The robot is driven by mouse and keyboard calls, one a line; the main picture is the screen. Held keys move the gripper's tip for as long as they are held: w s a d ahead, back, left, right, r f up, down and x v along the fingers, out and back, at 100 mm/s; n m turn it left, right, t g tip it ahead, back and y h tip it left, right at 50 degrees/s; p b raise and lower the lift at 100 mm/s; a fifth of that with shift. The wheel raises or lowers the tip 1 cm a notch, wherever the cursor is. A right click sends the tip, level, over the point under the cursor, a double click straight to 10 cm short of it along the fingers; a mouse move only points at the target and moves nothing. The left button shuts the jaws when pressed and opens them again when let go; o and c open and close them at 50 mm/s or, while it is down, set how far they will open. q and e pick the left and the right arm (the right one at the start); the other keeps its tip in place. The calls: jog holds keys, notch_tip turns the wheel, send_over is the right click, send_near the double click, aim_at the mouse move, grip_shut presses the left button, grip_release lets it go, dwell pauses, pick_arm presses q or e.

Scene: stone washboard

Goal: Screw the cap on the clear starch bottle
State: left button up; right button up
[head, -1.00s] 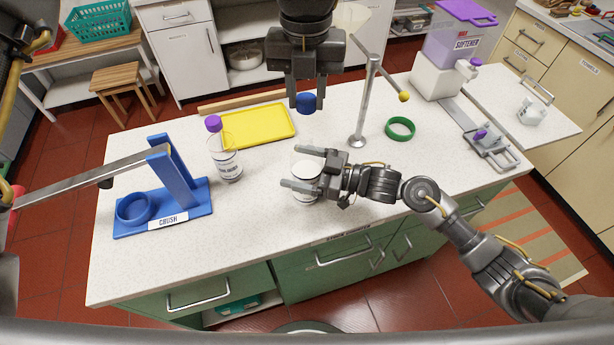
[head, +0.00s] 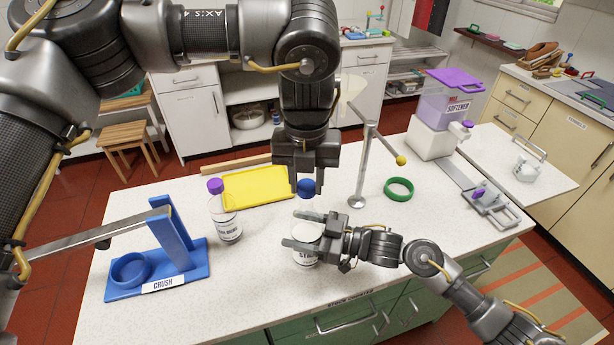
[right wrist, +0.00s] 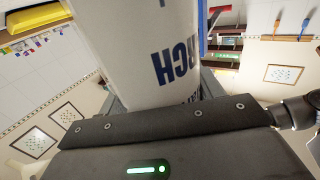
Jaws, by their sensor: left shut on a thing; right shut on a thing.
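The starch bottle (head: 305,258) stands on the pale counter, with part of its label readable. My right gripper (head: 300,231) is shut around its upper part from the right. My left gripper (head: 306,188) points down above and slightly behind the bottle, shut on a blue cap (head: 306,186). The cap is apart from the bottle. The bottle's mouth is partly hidden by the right fingers, so I cannot tell exactly how the cap lines up with it.
A purple-capped bottle (head: 225,221) and the blue CRUSH press (head: 185,258) stand to the left. A yellow tray (head: 258,187) lies behind. A metal stand (head: 362,170) and green ring (head: 399,188) are to the right.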

dwell(0.5)
pick_arm(q)
jog(key=shift+f, duration=0.85)
jog(key=shift+f, duration=0.6)
